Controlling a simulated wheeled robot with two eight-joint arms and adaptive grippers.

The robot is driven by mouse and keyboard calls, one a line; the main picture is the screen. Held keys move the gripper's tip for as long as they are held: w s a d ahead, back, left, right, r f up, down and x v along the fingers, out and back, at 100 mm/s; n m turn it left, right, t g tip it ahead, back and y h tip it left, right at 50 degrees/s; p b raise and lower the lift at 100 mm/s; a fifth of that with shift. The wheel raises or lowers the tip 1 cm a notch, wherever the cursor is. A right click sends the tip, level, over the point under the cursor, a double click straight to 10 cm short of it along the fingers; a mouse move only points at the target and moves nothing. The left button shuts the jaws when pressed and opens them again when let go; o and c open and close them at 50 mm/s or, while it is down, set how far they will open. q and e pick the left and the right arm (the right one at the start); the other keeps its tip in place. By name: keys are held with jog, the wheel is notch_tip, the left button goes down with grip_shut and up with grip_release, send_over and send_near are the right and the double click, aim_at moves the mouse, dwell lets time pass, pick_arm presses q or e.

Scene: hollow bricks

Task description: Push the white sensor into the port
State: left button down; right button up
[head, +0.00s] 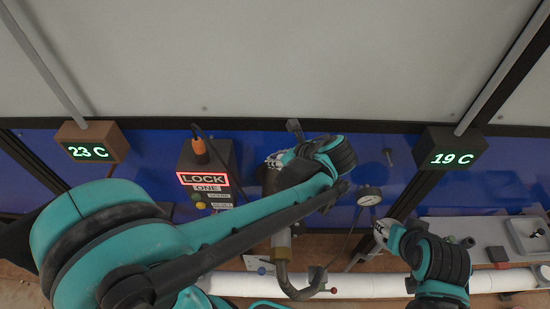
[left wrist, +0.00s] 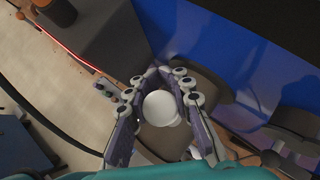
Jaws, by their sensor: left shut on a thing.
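The white sensor (left wrist: 160,107) shows as a round white end between the fingers of my left gripper (left wrist: 160,92) in the left wrist view. The fingers are closed on its sides. A grey-brown body (left wrist: 210,84) lies behind the sensor; I cannot tell whether they touch, and no port opening shows. In the head view my left gripper (head: 276,159) is at the middle, beside the lock box, and my own arm covers much of it. My right gripper (head: 381,231) is at the lower right, small, away from the sensor; its fingers are unclear.
The lock box (head: 221,160) with a red-lit sign and an orange plug stands left of my left gripper. A round gauge (head: 369,196) is to the right. A white pipe (head: 370,285) runs along the front. Displays read 23 C (head: 90,145) and 19 C (head: 450,152).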

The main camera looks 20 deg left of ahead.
pick_arm(q)
notch_tip(320, 180, down, 5)
jog(key=b, duration=0.4)
jog(key=shift+d+r, duration=0.15)
jog(key=shift+s+d+f+b, duration=0.1)
jog(key=shift+f+b, duration=0.2)
jog(key=shift+f, duration=0.15)
dwell(1.2)
jog(key=shift+f+b, duration=1.9)
jog(key=shift+f, duration=0.1)
jog(key=c, duration=1.3)
grip_release()
jog(key=shift+o, duration=0.2)
